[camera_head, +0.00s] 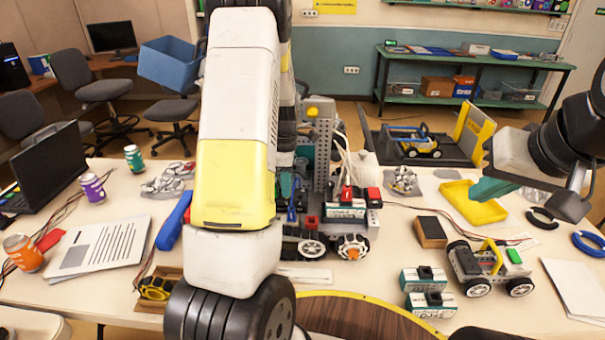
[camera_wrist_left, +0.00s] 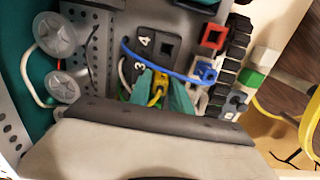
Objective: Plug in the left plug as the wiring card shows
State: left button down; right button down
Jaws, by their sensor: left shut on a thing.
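In the left wrist view, my left gripper (camera_wrist_left: 159,92) has its teal fingertips closed on a yellow plug (camera_wrist_left: 157,91). The plug is close to the dark port block (camera_wrist_left: 163,47) marked 3 and 4, beside the 3; I cannot tell whether it touches or is seated. A blue plug (camera_wrist_left: 206,71) with a blue cable and a red connector (camera_wrist_left: 213,37) sit to the right. In the head view my left arm hides most of that gripper, near the wheeled robot (camera_head: 346,212). My right gripper (camera_head: 492,188) is over the table at right; its finger gap is unclear. I cannot identify the wiring card.
A printed sheet (camera_head: 100,246) and blue tool (camera_head: 174,221) lie left. A yellow tray (camera_head: 474,207), small wheeled car (camera_head: 490,266) and two battery-like blocks (camera_head: 425,290) are on the right. A grey perforated post (camera_head: 322,143) stands on the robot, with loose wires beside it.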

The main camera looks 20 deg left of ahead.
pick_arm(q)
jog(key=shift+f, duration=0.55)
dwell(1.1)
jog(key=c, duration=1.1)
grip_release()
jog(key=shift+r, duration=0.15)
jog(key=shift+r, duration=2.9)
